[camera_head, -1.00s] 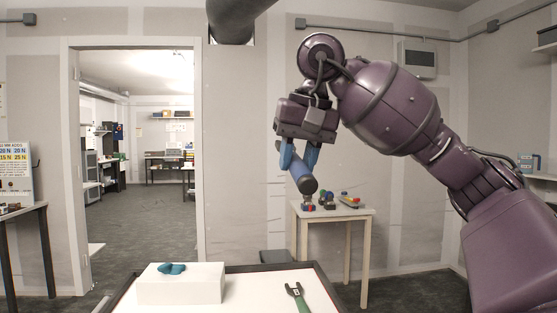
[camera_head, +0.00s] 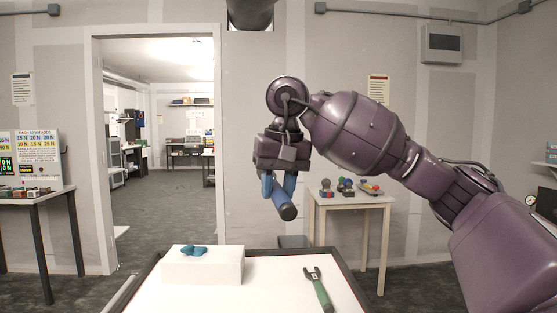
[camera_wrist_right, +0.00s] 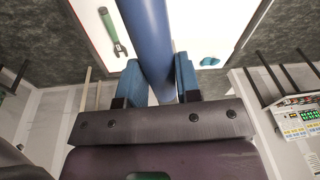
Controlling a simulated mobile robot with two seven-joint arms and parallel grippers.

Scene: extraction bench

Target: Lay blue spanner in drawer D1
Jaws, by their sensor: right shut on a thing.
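My right gripper (camera_head: 279,186) hangs in the middle of the head view, its blue fingers closed on a thick blue handle. I take this for the blue spanner (camera_head: 284,208); its jaw end cannot be made out. It is tilted, with its dark end toward me, above and beyond the white-topped bench. In the right wrist view, the blue spanner (camera_wrist_right: 148,35) runs up between the two fingers of my right gripper (camera_wrist_right: 160,75). My left gripper is not in view. I see no drawer that I can tell as D1.
A green-handled spanner (camera_head: 319,289) lies on the white bench top (camera_head: 270,285), right of a white box (camera_head: 203,267) with a small blue object (camera_head: 193,251) on it. A small table (camera_head: 352,201) with several coloured items stands behind. A doorway opens at left.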

